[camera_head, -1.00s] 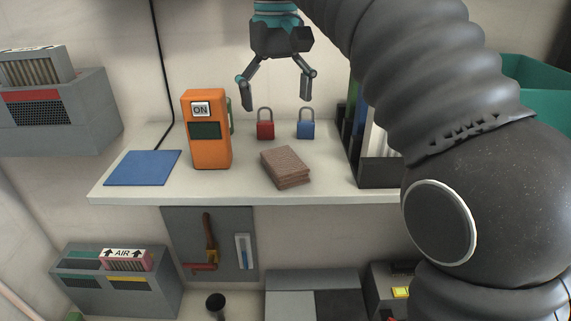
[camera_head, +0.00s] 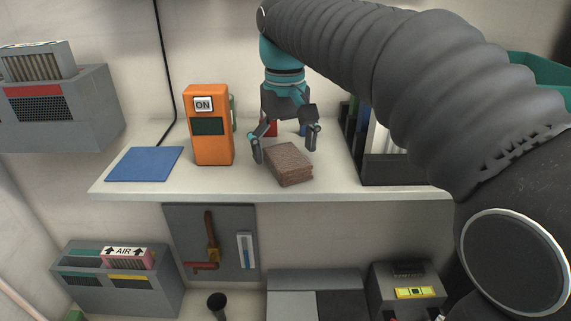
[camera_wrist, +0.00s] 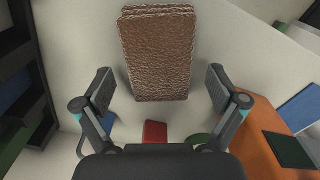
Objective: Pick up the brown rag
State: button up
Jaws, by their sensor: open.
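The brown rag (camera_head: 289,164) is a folded, layered block lying on the white shelf (camera_head: 330,186). In the wrist view the rag (camera_wrist: 158,52) lies at the top centre, beyond and between my fingertips. My gripper (camera_head: 285,154) is open just above the rag, with its fingers to either side in the head view. The gripper (camera_wrist: 160,90) is empty in the wrist view. I cannot tell whether a finger touches the rag.
An orange device (camera_head: 210,135) stands left of the rag, with a blue mat (camera_head: 145,164) further left. A red padlock (camera_wrist: 155,132) is behind the gripper; a blue one is mostly hidden. A dark rack (camera_head: 392,172) stands on the right.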

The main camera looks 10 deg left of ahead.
aim_at(284, 154)
jog(key=shift+f, duration=0.15)
jog(key=c, duration=1.2)
jog(key=shift+o, duration=0.2)
notch_tip(284, 154, up, 10)
jog(key=p, duration=0.1)
jog(key=o, duration=0.5)
jog(key=c, duration=0.5)
jog(key=shift+o, duration=0.2)
jog(key=shift+s+a, duration=0.1)
